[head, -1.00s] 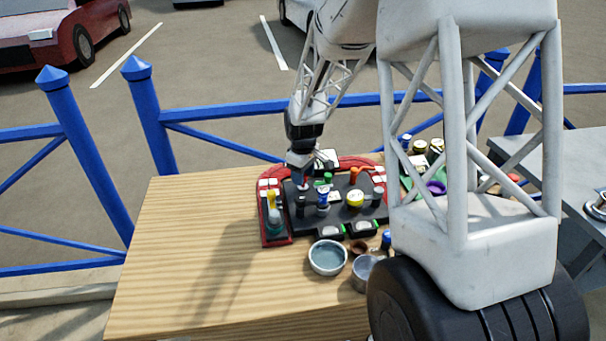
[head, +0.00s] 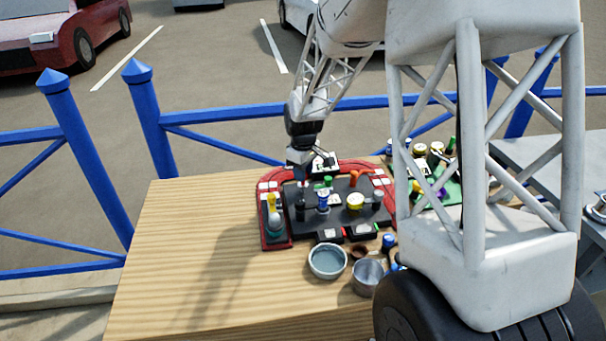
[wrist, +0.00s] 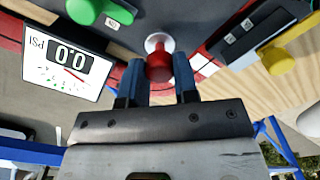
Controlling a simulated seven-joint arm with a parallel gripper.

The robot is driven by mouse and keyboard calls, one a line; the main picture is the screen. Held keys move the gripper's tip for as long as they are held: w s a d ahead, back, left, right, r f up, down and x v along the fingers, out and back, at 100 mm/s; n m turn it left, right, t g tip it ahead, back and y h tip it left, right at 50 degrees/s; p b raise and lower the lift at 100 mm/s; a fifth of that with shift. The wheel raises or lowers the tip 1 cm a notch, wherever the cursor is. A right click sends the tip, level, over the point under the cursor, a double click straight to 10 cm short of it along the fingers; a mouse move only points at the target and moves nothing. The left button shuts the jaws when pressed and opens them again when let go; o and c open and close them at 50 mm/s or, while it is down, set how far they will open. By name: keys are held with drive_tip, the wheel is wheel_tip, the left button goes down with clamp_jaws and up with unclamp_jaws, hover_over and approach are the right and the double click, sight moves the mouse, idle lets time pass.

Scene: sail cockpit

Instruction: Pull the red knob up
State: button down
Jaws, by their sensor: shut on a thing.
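The red knob (wrist: 159,68) sits on a pale round base on the dark panel in the wrist view. My gripper (wrist: 159,78) is shut on it, with one blue finger on each side. In the head view my gripper (head: 302,180) reaches down at the back left of the black panel (head: 333,206), and the red knob is mostly hidden there. A gauge display (wrist: 68,58) reading 0.0 PSI stands left of the knob in the wrist view.
A green knob (wrist: 84,10) and a yellow knob (wrist: 277,60) are on the panel near my gripper. Bowls (head: 328,261) sit in front. The left wooden table (head: 190,240) is clear.

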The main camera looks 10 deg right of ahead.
drive_tip(key=shift+r, duration=0.2)
drive_tip(key=c, duration=0.8)
unclamp_jaws()
drive_tip(key=shift+c, duration=0.2)
drive_tip(key=shift+r, duration=3.85)
